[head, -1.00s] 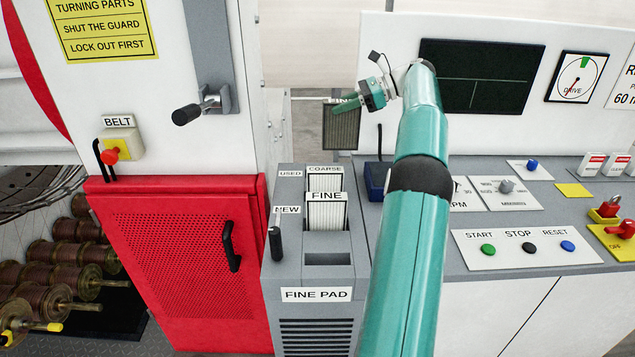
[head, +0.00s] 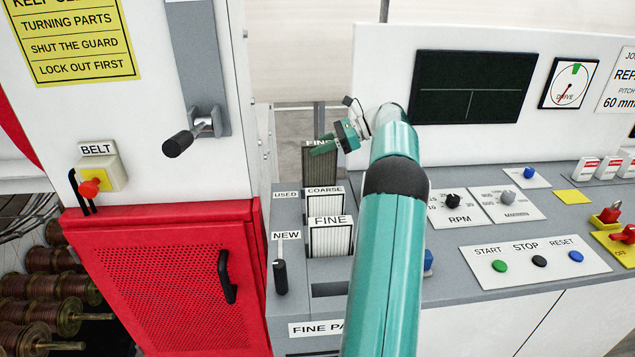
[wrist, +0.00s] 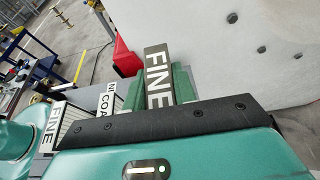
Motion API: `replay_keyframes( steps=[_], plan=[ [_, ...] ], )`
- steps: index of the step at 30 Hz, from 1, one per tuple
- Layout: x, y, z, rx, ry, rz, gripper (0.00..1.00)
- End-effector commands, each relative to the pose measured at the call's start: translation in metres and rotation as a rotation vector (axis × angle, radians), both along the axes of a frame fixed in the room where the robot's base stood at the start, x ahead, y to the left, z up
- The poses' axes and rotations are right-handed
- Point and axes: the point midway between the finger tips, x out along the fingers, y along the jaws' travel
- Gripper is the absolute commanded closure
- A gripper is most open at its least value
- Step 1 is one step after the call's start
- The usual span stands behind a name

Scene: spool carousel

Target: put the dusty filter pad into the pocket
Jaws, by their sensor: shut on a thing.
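My gripper (head: 324,147) is shut on the dusty filter pad (head: 320,168), a dark grey-brown pad with a FINE label along its top. The pad is upright, just behind the grey pad stand (head: 281,328). Its lower end is hidden behind the pale COARSE pad, so I cannot tell whether it is inside a pocket. In the wrist view the pad's labelled edge (wrist: 157,72) shows between the green fingers. The USED label (head: 286,195) is at the stand's rear left. An open dark slot (head: 329,289) is at its front.
Pale COARSE (head: 324,205) and FINE (head: 330,237) pads stand in the holder beside a NEW label (head: 285,236) and black-handled lever (head: 280,278). A red perforated guard (head: 165,290) is left; the control desk (head: 450,275) is right.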

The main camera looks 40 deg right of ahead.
Motion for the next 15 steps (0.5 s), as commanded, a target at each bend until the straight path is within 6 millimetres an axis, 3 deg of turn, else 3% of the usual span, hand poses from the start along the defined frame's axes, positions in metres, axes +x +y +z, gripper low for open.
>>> replay_keyframes(
  steps=[15],
  plan=[
    [0.001,0.0,-0.069,0.001,0.001,-0.003,1.0]
  ],
)
